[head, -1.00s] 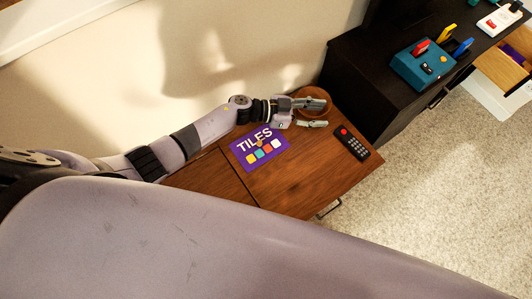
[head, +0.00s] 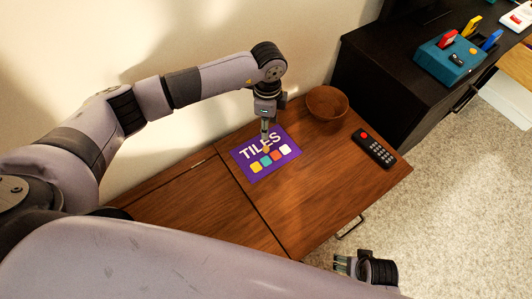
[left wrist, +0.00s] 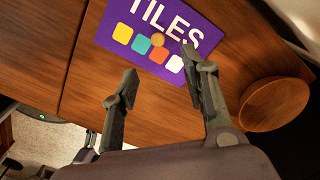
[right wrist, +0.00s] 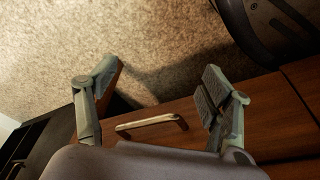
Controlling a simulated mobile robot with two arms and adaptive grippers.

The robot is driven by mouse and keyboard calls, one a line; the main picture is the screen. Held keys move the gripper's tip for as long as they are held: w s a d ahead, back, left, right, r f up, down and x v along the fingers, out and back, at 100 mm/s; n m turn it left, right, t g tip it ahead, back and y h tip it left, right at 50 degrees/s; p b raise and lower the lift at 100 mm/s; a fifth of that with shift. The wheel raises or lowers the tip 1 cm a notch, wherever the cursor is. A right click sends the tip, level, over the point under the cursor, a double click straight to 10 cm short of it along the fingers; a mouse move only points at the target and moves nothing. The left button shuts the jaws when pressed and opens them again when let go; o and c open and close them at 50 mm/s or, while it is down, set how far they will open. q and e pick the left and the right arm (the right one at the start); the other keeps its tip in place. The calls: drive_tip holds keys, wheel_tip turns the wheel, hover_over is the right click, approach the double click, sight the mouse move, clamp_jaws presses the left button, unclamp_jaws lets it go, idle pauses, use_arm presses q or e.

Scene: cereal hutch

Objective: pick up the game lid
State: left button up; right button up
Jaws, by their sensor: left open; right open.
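The game lid (head: 283,163) is a flat purple panel marked TILES, with several coloured squares and a small round tan knob (head: 266,149). It lies on the brown wooden cabinet top. My left gripper (head: 265,132) points down over the lid's back edge in the head view and partly hides it. In the left wrist view the lid (left wrist: 188,22) lies beyond the open, empty fingers (left wrist: 160,63), with the knob (left wrist: 157,40) nearly between the tips. My right gripper (head: 343,264) is low in front of the cabinet, open and empty; its fingers (right wrist: 160,68) show in the right wrist view.
A brown bowl (head: 327,103) stands right of the lid, and a black remote (head: 374,148) lies near the cabinet's right edge. A dark cabinet (head: 372,72) bearing a teal box (head: 448,62) stands behind. A metal drawer handle (right wrist: 150,122) is near my right gripper.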

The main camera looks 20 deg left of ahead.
use_arm(q)
drive_tip(key=b, duration=0.1)
hover_over(266, 148)
wheel_tip(266, 148, down, 7)
drive_tip(key=shift+d+f, duration=0.1)
drive_tip(key=shift+d, duration=0.05)
wheel_tip(266, 148, down, 4)
drive_tip(key=shift+r+b, duration=0.25)
drive_tip(key=shift+b, duration=0.3)
drive_tip(key=shift+f, duration=0.5)
use_arm(e)
wheel_tip(266, 148, up, 9)
drive_tip(key=w, duration=0.1)
drive_tip(key=shift+w, duration=0.15)
drive_tip(key=shift+f, duration=0.1)
use_arm(q)
clamp_jaws()
